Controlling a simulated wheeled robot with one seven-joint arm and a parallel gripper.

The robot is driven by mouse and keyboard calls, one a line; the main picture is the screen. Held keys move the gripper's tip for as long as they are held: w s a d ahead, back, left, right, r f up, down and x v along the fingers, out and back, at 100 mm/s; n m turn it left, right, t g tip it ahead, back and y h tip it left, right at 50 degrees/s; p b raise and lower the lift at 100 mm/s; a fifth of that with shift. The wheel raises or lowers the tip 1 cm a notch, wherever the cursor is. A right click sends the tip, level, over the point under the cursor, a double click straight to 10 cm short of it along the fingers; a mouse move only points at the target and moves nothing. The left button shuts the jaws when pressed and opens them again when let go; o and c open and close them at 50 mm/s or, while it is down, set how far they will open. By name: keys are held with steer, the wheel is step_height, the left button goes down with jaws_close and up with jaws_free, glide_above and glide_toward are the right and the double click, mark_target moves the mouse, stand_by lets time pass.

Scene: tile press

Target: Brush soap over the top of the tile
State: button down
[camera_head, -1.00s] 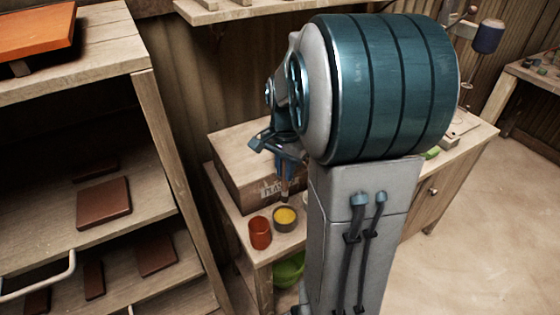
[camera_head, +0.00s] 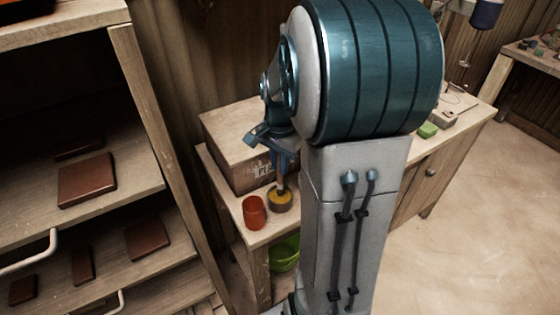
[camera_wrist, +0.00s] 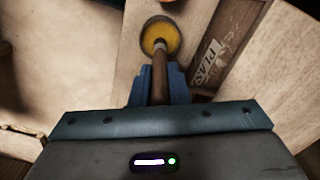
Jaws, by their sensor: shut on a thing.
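My gripper (camera_head: 281,160) is shut on a brush and points down over the bench. The brush (camera_wrist: 159,76) has a brown handle with a pale metal band. Its head is down at the yellow soap in a small round bowl (camera_head: 281,204); the bowl (camera_wrist: 174,33) also shows in the wrist view. Whether the bristles touch the bottom is hidden. The tile to be brushed cannot be singled out; several dark red-brown tiles lie on the shelves at left, one being the upper-shelf tile (camera_head: 87,180).
A red-orange cup (camera_head: 254,212) stands left of the bowl. A wooden crate (camera_head: 238,150) with lettering stands behind. A green basin (camera_head: 285,253) sits below the bench top. My arm hides the middle of the bench.

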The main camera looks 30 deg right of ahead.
steer(key=shift+f+b, duration=0.45)
steer(key=shift+f, duration=0.15)
stand_by(1.6)
steer(key=shift+r, duration=0.1)
steer(key=shift+r+p, duration=2.7)
steer(key=shift+r, duration=0.8)
